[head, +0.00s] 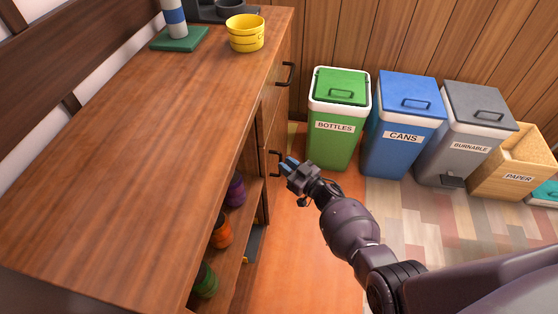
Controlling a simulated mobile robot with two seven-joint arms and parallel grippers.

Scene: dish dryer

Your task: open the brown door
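The brown wooden cabinet front on the right of the counter is seen at a steep angle, with a brown door (272,128) in it. A dark curved handle (274,164) sits low on this front, and another dark handle (290,74) sits higher up. My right gripper (287,163) is right beside the lower handle, pointing at the cabinet. The door appears closed. My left gripper is not in view.
The brown counter (130,130) fills the left, with a yellow bowl (245,36) near the back. Open shelves below hold a purple cup (235,190), an orange cup (221,233) and a green cup (205,281). A green bottles bin (336,143) stands beyond the cabinet. Orange floor lies in front.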

